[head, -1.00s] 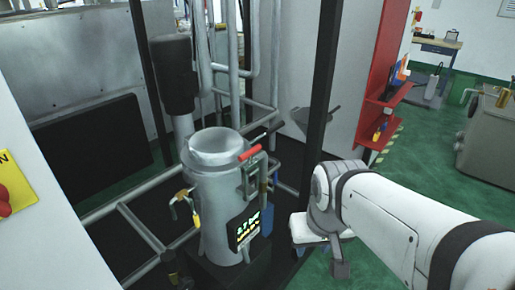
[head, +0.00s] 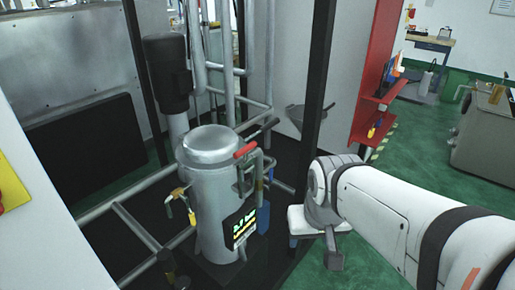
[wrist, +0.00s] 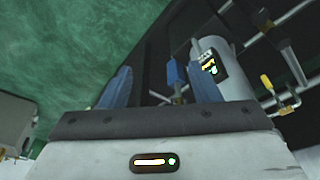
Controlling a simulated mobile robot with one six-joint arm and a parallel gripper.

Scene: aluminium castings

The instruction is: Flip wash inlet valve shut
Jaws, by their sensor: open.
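A silver upright vessel (head: 208,190) stands left of my arm in the head view. A red-handled lever (head: 246,150) sits on piping at its upper right. A yellow-handled valve (head: 180,193) is on its left side. I cannot tell by label which is the wash inlet valve. In the wrist view the vessel (wrist: 226,65) is beyond the right finger, with a yellow handle (wrist: 266,82) at far right. My gripper (wrist: 164,80) is open, its blue fingers apart; a blue part (wrist: 172,75) shows beyond the gap. In the head view the gripper is partly hidden.
A black post (head: 318,90) stands between the vessel and my arm. Grey pipe rails (head: 125,195) run left of the vessel. A red shelf (head: 375,90) is behind, and a grey bin (head: 487,135) stands right. Green floor is open at right.

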